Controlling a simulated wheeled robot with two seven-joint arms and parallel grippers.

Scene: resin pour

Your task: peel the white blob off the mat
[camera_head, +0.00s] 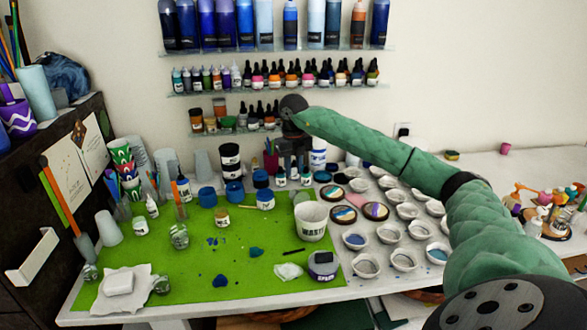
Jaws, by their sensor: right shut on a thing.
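My right gripper (293,165) hangs at the back of the table, behind the mat and well away from the blob. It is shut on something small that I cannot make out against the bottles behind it. My left gripper is not in view.
Dark blue blobs (221,281) lie on the mat. Several small pale cups (365,265) stand to the right. Blue-lidded jars (207,197) line the mat's back. A white cloth (120,290) lies front left. Bottle shelves (275,88) hang behind.

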